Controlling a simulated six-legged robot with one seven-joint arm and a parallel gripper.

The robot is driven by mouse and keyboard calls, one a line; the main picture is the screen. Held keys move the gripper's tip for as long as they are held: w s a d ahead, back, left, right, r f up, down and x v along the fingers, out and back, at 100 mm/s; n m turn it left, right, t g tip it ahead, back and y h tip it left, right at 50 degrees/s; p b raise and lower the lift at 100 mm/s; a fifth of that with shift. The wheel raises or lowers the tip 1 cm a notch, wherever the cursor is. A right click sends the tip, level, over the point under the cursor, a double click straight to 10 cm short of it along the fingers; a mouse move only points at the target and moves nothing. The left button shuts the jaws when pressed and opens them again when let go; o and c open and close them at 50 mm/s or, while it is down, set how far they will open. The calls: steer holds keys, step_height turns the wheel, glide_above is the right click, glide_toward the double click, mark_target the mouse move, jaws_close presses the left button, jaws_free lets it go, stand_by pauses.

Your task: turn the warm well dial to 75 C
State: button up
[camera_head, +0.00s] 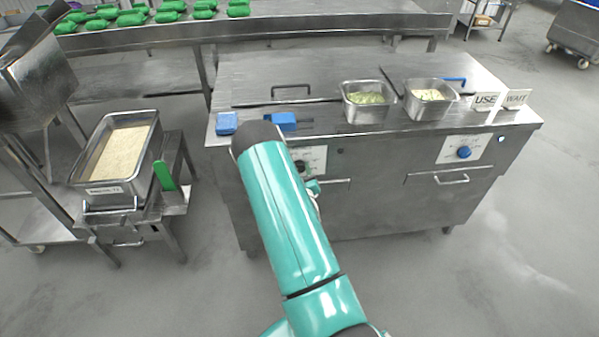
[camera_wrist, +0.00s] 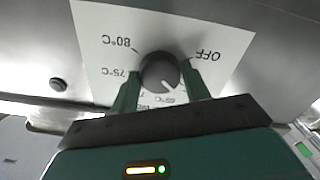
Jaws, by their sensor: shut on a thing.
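In the wrist view the warm well dial (camera_wrist: 160,72) is a dark round knob on a white label plate (camera_wrist: 100,30), seen upside down. The plate shows OFF on the right, 80°C and 75°C on the left, and a partly covered lower mark. The dial's white pointer line aims down and slightly right, toward that lower mark, away from 75°C. My gripper (camera_wrist: 161,84) has its green fingers on either side of the dial, shut on it. In the head view my arm covers much of the dial's plate (camera_head: 318,158), and my gripper (camera_head: 313,186) is mostly hidden.
On the steel counter (camera_head: 340,68) stand two pans, one green-filled (camera_head: 367,113) and one pale-filled (camera_head: 430,110), beside USE (camera_head: 486,101) and WAIT (camera_head: 516,98) signs. A blue dial (camera_head: 464,152) is further right. A rice pan (camera_head: 90,185) stands left.

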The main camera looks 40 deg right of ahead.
steer(key=m, duration=0.6)
steer(key=shift+r+m, duration=0.1)
steer(key=shift+m, duration=0.2)
steer(key=m, duration=0.6)
steer(key=shift+d, duration=0.1)
steer(key=m, duration=0.6)
steer(key=shift+m, duration=0.4)
steer(key=m, duration=0.5)
steer(key=shift+m, duration=0.4)
steer(key=o, duration=1)
steer(key=shift+s, duration=0.1)
